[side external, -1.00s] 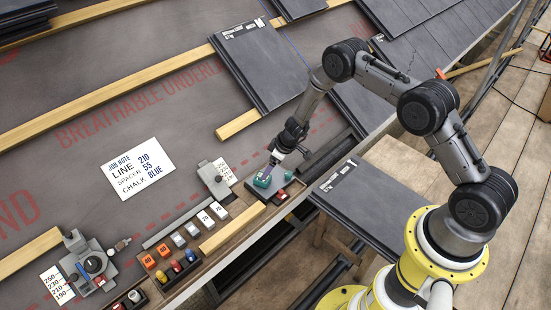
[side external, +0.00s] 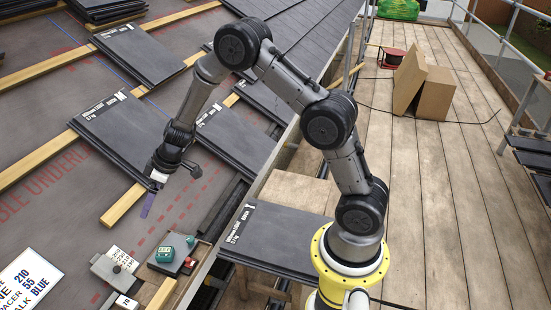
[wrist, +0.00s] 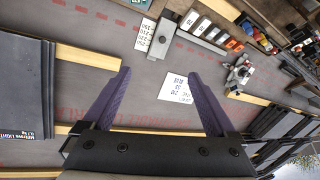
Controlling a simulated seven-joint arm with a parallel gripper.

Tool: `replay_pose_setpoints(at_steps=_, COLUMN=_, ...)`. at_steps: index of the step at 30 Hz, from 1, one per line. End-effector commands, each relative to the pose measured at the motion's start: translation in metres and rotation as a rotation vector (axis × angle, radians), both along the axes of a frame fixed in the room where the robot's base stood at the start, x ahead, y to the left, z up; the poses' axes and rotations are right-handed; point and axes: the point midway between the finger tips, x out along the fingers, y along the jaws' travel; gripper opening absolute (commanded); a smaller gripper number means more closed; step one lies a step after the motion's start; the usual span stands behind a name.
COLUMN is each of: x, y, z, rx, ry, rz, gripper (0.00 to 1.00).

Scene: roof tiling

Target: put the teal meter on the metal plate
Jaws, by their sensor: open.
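The teal meter (side external: 165,254) sits on the dark metal plate (side external: 175,268) at the lower left of the side external view. A smaller teal part shows just right of it, and a small red piece lies at the plate's right side. My gripper (side external: 147,207) is open and empty, with purple fingers, raised above the roof surface and apart from the meter. In the wrist view my gripper's two fingers (wrist: 158,78) are spread wide with nothing between them. I cannot make out the meter in the wrist view.
A grey block with a knob (side external: 114,268) and a number card (side external: 124,258) lie left of the plate. Slate stacks (side external: 120,125) rest on the battens above. Another slate stack (side external: 275,238) lies to the right. The job note (wrist: 176,88) lies on the underlay.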

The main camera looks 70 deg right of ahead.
Motion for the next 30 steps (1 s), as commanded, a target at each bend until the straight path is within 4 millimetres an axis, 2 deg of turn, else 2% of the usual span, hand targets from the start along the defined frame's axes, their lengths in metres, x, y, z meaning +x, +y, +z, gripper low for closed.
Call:
replay_pose_setpoints(at_steps=1, x=-0.011, y=0.008, z=0.036, rx=0.017, ry=-0.016, rz=0.004, gripper=0.92)
replay_pose_setpoints(at_steps=3, x=-0.032, y=0.017, z=0.074, rx=0.039, ry=-0.018, rz=0.004, gripper=0.92)
replay_pose_setpoints(at_steps=5, x=-0.052, y=0.023, z=0.104, rx=0.053, ry=-0.015, rz=0.001, gripper=0.92)
replay_pose_setpoints(at_steps=9, x=-0.11, y=0.032, z=0.16, rx=0.062, ry=0.0, rz=-0.02, gripper=0.92)
replay_pose_setpoints(at_steps=12, x=-0.156, y=0.034, z=0.189, rx=0.053, ry=0.015, rz=-0.05, gripper=0.92)
replay_pose_setpoints(at_steps=16, x=-0.22, y=0.027, z=0.213, rx=0.022, ry=0.03, rz=-0.113, gripper=0.92)
replay_pose_setpoints(at_steps=21, x=-0.295, y=0.01, z=0.222, rx=-0.034, ry=0.034, rz=-0.232, gripper=0.92)
replay_pose_setpoints(at_steps=25, x=-0.334, y=-0.005, z=0.22, rx=-0.07, ry=0.024, rz=-0.322, gripper=0.92)
replay_pose_setpoints(at_steps=30, x=-0.356, y=-0.016, z=0.216, rx=-0.09, ry=0.014, rz=-0.387, gripper=0.92)
